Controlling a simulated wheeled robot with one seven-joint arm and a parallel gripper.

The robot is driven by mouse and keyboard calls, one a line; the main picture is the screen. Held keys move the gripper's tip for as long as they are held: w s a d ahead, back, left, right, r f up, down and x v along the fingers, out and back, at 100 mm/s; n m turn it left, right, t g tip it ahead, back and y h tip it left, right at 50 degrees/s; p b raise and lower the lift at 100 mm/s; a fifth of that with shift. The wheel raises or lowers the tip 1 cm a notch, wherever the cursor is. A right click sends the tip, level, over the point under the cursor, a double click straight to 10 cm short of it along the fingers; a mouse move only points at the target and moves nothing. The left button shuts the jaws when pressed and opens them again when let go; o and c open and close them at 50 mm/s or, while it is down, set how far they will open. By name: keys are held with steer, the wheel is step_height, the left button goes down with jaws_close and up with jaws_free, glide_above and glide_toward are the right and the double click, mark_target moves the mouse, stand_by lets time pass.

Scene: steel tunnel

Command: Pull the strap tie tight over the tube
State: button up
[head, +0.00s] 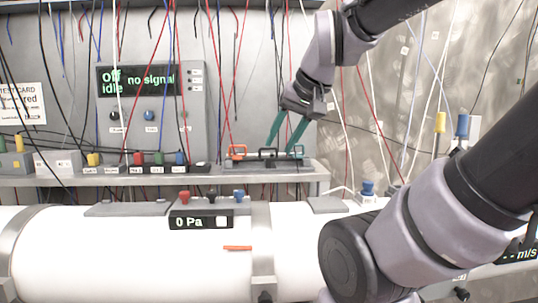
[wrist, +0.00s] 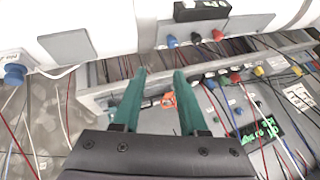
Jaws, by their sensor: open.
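The white tube (head: 130,255) lies across the front of the head view; it also shows at the top of the wrist view (wrist: 110,18). A thin orange strip (head: 237,247) lies on its front face, left of a grey band (head: 262,225); I cannot tell if this strip is the strap tie. My gripper (head: 281,148) points down over the shelf behind the tube, its teal fingers open and apart. In the wrist view the fingers (wrist: 160,72) are open with an orange loop (wrist: 168,100) showing between them. I cannot tell whether they touch anything.
A dark holder with orange and black pieces (head: 238,152) sits on the shelf (head: 315,172). A "0 Pa" display (head: 202,219) stands on the tube. A grey control panel (head: 150,100) is behind. Many thin cables hang around my arm.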

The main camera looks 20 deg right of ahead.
steer(key=w+d+r+m+g+h, duration=0.1)
steer(key=w+d+r+m, duration=0.2)
steer(key=w, duration=0.4)
steer(key=w+r+m+g+h, duration=0.1)
steer(key=w+r+m+g, duration=0.15)
steer(key=w+m, duration=0.45)
steer(key=m+g, duration=0.2)
steer(key=m, duration=0.5)
glide_above(268, 158)
steer(key=shift+t+h, duration=0.25)
steer(key=shift+h, duration=0.05)
step_height(268, 158, down, 11)
steer(key=shift+w+d+f, duration=0.1)
jaws_close()
